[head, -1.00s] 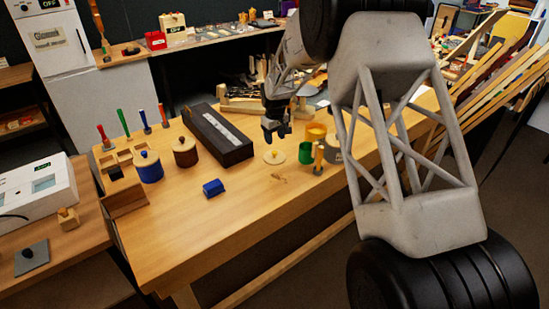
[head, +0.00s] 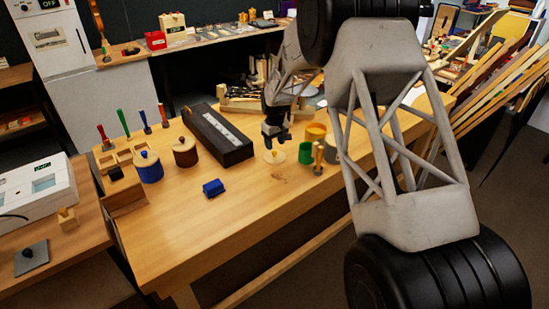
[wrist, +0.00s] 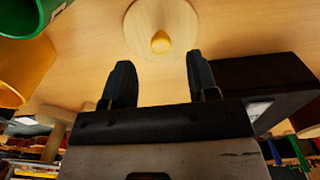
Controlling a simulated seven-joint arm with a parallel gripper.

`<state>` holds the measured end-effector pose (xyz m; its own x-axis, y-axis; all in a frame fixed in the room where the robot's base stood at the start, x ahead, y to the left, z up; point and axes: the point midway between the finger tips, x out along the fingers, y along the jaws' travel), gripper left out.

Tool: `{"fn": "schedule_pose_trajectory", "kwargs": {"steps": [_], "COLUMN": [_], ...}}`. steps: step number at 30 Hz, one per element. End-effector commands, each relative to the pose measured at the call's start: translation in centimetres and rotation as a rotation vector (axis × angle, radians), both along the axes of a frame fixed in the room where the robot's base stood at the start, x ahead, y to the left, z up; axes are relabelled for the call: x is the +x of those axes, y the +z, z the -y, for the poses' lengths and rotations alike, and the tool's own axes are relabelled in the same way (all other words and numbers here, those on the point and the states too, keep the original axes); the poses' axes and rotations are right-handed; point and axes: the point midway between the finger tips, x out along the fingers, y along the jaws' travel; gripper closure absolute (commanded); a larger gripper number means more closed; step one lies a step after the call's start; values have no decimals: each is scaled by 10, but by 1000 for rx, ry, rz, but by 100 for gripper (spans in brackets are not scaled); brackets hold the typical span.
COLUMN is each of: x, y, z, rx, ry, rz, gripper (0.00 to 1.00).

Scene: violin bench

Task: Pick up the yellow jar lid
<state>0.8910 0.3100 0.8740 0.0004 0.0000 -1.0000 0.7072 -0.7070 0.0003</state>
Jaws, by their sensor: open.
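The yellow jar lid (head: 275,157) is a pale round wooden disc with a yellow knob. It lies flat on the workbench (head: 240,225). In the wrist view the lid (wrist: 150,12) is at the top centre, partly cut off, with its knob pointing towards me. My gripper (head: 275,141) is just above the lid in the head view. In the wrist view my gripper (wrist: 160,68) is open and empty, and the knob appears just beyond and between its two fingertips. The exact height above the lid is hard to tell.
A green jar (head: 306,152) and a yellow-orange jar (head: 316,132) stand close to the right of the lid. A long dark box (head: 220,135) lies to its left. The bench front is mostly clear.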

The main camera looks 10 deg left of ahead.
Motion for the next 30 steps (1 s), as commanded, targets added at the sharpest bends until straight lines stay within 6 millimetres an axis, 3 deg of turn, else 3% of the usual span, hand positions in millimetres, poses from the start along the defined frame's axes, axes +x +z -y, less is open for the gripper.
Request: {"fn": "schedule_pose_trajectory", "kwargs": {"steps": [15,30], "x": [0,0], "y": [-46,-51], "z": [-1,-1], "rx": [-1,0], "ry": [0,0], "rz": [-1,0], "gripper": [46,46]}}
